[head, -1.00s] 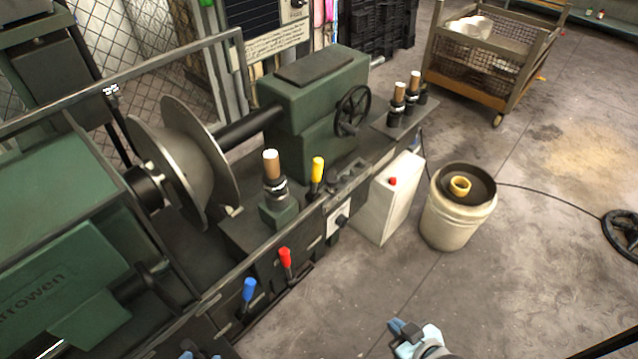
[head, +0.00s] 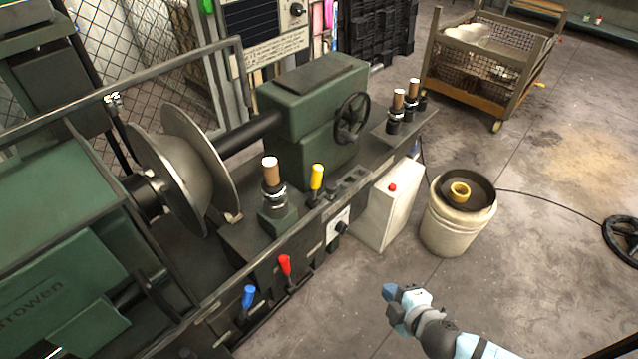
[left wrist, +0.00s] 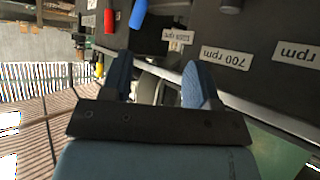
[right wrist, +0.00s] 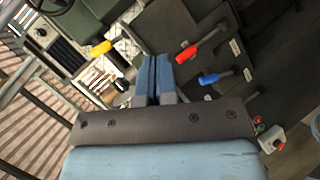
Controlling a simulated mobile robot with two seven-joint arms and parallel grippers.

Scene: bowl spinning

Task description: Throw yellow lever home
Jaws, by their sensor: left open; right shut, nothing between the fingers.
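The yellow lever (head: 317,177) stands nearly upright on the front of the green lathe, right of a brown-topped post. It also shows in the right wrist view (right wrist: 103,48), left of the fingers and apart from them. My right gripper (head: 392,298) is over the floor, in front of and to the right of the lathe; its two blue fingers (right wrist: 154,62) are together and empty. My left gripper (left wrist: 160,75) shows in its wrist view with fingers wide apart and nothing held. A small yellow tip (left wrist: 99,69) shows beyond its left finger.
The red lever (head: 286,265) and blue lever (head: 248,295) stick out low on the lathe front. A white box with a red button (head: 388,210) and a pale bucket (head: 450,228) stand to the right. Open floor lies around my right gripper.

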